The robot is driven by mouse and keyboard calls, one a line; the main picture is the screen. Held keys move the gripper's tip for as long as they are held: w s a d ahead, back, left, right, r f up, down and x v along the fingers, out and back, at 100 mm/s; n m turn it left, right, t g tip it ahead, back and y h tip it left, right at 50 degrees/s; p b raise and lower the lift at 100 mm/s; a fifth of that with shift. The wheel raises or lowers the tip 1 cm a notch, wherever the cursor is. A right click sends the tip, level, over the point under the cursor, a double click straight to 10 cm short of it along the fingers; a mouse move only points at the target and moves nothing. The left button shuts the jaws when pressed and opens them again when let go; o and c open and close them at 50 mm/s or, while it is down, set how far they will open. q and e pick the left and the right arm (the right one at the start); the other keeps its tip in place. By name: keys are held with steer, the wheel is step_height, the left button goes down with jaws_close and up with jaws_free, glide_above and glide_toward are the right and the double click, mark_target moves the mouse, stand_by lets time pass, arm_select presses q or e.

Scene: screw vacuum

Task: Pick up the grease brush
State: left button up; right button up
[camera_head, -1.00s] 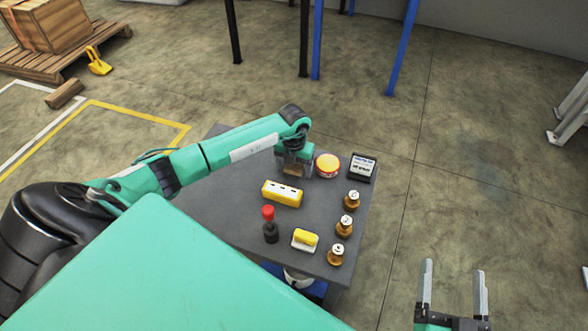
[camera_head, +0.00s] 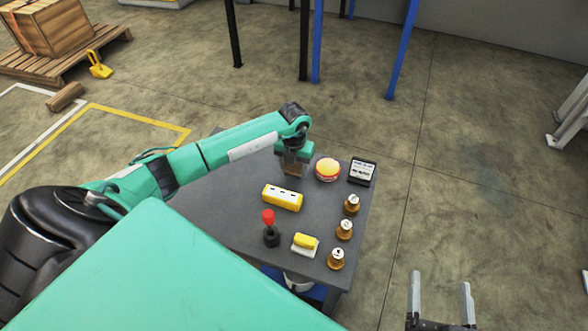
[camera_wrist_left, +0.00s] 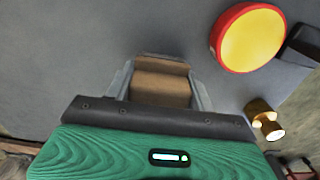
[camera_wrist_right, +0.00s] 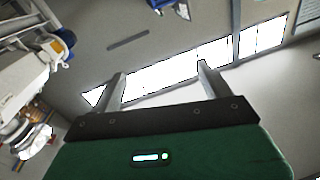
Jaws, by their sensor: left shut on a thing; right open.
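My left gripper (camera_head: 293,168) points down over the far part of the dark table (camera_head: 222,200). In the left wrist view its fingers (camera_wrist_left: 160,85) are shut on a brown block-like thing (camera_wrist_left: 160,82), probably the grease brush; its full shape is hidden. The brown thing also shows just under the gripper in the head view (camera_head: 292,170). I cannot tell whether it touches the table. My right gripper (camera_head: 440,295) is open and empty, off the table at the lower right; its spread fingers also show in the right wrist view (camera_wrist_right: 160,85).
Close to the left gripper is a red and yellow round tin (camera_head: 328,169), beside a black-framed box (camera_head: 362,171). A yellow block (camera_head: 282,197), red-topped dark bottle (camera_head: 270,230), yellow and white item (camera_head: 305,244) and brass weights (camera_head: 344,229) stand nearer.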

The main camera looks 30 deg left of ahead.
arm_select(q)
step_height(320, 180, up, 8)
steer(key=shift+a+f+p, duration=0.1)
steer(key=shift+f+p, duration=0.05)
steer(key=shift+p, duration=0.6)
step_height(320, 180, up, 10)
steer(key=p, duration=0.1)
arm_select(e)
steer(key=s+d+f+g+h, duration=0.1)
steer(key=s+f+g, duration=0.2)
steer(key=f+g, duration=0.3)
steer(key=shift+s+d+f+g+h, duration=0.25)
steer(key=shift+f+g+h, duration=0.05)
steer(key=shift+f, duration=0.05)
arm_select(q)
steer(key=o, duration=0.4)
steer(key=shift+c, duration=1.4)
